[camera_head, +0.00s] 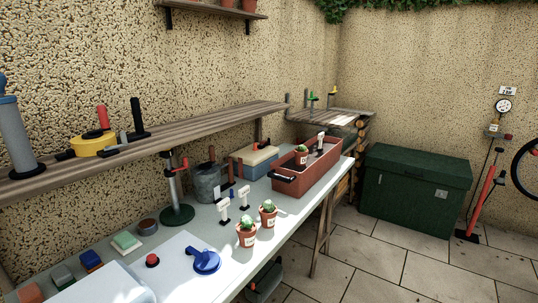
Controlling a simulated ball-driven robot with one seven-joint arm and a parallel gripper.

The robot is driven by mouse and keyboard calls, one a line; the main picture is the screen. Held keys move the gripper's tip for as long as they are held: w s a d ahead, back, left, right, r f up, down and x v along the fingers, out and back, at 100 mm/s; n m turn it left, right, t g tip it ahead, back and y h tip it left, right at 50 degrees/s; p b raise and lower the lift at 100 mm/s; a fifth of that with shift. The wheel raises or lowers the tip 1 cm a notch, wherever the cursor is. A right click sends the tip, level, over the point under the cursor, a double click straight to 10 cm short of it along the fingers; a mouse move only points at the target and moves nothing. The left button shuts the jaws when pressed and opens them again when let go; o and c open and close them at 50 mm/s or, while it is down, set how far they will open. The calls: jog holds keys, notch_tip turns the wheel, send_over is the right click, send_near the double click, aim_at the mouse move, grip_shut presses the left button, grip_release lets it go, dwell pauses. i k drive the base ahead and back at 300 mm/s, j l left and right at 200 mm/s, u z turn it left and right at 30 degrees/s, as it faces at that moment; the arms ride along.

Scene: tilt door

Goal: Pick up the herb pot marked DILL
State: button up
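Two small terracotta herb pots with green plants and pale labels stand on the light bench: a nearer pot (247,236) and one just behind it to the right (268,215). A third similar pot (302,156) shows in the brick-red trough (290,184) at the far end of the bench. The label writing is too small to read, so I cannot tell which pot is marked DILL. Two white tags on dark stakes, a nearer one (225,204) and a farther one (244,193), stand behind the front pots. My gripper is not in view.
A raised wooden shelf (190,128) with tools runs above the bench's back. A dark green stand (176,213), a grey pot (209,182) and a blue round object (206,261) share the bench. A green chest (416,188) stands right; paved floor (380,262) is open in front.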

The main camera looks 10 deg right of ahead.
aim_at(301, 152)
jog(key=i+l+z, duration=0.1)
jog(key=i+z, duration=0.25)
jog(key=i, duration=0.25)
jog(key=i+z, duration=0.35)
jog(key=i, duration=0.25)
jog(key=i+j+z, duration=0.3)
jog(key=i, duration=0.3)
jog(key=i+z, duration=0.25)
jog(key=i, duration=0.2)
jog(key=i+z, duration=0.25)
jog(key=i, duration=0.25)
jog(key=i+l+u, duration=0.1)
jog(key=i+u, duration=0.15)
jog(key=i+l+u, duration=0.1)
jog(key=u, duration=0.2)
jog(key=l+u, duration=0.15)
jog(key=u, duration=0.25)
jog(key=i+l+u, duration=0.1)
jog(key=u, duration=0.25)
jog(key=l+u, duration=0.2)
jog(key=u, duration=0.2)
jog(key=l+u, duration=0.2)
jog(key=u, duration=0.15)
